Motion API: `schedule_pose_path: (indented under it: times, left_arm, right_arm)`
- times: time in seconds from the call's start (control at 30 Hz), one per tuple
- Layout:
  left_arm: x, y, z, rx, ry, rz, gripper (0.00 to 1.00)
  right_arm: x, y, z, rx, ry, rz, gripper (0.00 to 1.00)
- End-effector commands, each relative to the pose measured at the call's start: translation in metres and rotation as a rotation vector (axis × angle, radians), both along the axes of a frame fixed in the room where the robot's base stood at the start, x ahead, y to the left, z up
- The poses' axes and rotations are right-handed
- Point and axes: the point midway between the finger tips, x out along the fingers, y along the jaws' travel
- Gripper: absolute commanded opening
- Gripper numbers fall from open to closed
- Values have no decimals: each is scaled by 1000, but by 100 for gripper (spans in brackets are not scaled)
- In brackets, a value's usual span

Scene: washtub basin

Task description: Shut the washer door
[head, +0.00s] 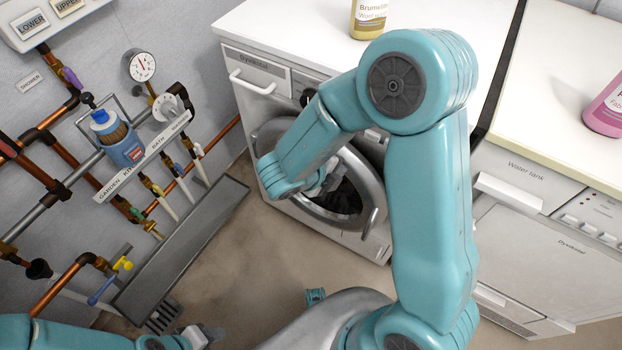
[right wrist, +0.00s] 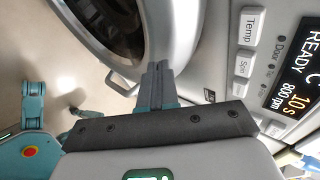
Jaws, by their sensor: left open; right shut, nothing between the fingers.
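The washer (head: 240,68) is a white front loader at the back centre of the head view. Its round door (head: 376,182) has a silver ring, dark glass and a handle (head: 372,222). The door looks partly open, standing off the front; my right arm hides much of it. My right gripper (head: 325,183) is shut and empty in front of the door. In the right wrist view its fingers (right wrist: 160,75) overlap the silver door ring (right wrist: 178,25); I cannot tell whether they touch. My left gripper (head: 205,336) is open, low near the floor, away from the washer.
Pipes with valves and a blue bottle (head: 118,138) line the left wall above a grey trough (head: 180,250). A second appliance (head: 530,245) is at right. The brown floor before the washer is mostly clear.

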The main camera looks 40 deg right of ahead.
Motion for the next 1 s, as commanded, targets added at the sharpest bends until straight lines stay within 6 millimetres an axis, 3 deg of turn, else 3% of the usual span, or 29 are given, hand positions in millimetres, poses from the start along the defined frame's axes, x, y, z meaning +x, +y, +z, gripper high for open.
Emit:
schedule_pose_path:
  times: [0.1,0.2,0.63,0.77,1.0]
  left_arm:
    - [0,0,7,0,0,0,44]
    - [0,0,7,0,0,0,44]
    - [0,0,8,0,0,0,44]
    - [0,0,14,0,0,0,44]
    - [0,0,35,0,0,0,44]
  right_arm:
    - [3,-21,1,0,0,-4,0]
    - [4,-29,0,-2,0,-3,0]
    - [6,-32,4,-9,-8,-6,0]
    - [5,-20,16,-7,-12,-2,0]
    - [-2,28,59,-1,-9,10,0]
